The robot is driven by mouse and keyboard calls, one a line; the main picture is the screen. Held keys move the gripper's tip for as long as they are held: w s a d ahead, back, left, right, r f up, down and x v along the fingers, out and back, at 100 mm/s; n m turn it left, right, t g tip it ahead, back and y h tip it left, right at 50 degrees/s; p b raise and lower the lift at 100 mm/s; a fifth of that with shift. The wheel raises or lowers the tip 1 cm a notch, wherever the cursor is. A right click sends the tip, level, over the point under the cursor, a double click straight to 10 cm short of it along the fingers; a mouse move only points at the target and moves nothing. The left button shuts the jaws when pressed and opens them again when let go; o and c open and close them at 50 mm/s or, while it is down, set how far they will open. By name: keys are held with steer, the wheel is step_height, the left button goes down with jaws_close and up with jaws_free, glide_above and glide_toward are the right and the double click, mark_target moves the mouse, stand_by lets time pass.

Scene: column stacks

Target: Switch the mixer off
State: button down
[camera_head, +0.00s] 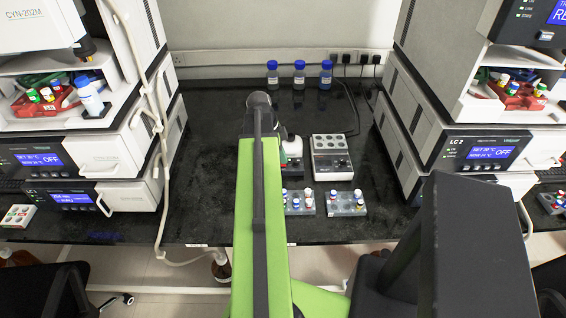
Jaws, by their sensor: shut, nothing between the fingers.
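A block with round wells (331,158) stands close right of the mixer. Vial racks (346,203) sit in front. Three blue-capped bottles (299,76) stand at the back. Instrument stacks (85,150) and (450,150) flank the bench. A pale tube hangs at left.

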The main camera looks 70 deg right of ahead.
steer(key=shift+f+b, duration=0.9)
steer(key=shift+b, duration=0.05)
stand_by(0.4)
steer(key=shift+s+r, duration=0.1)
step_height(320, 180, up, 5)
steer(key=p, duration=0.5)
stand_by(0.4)
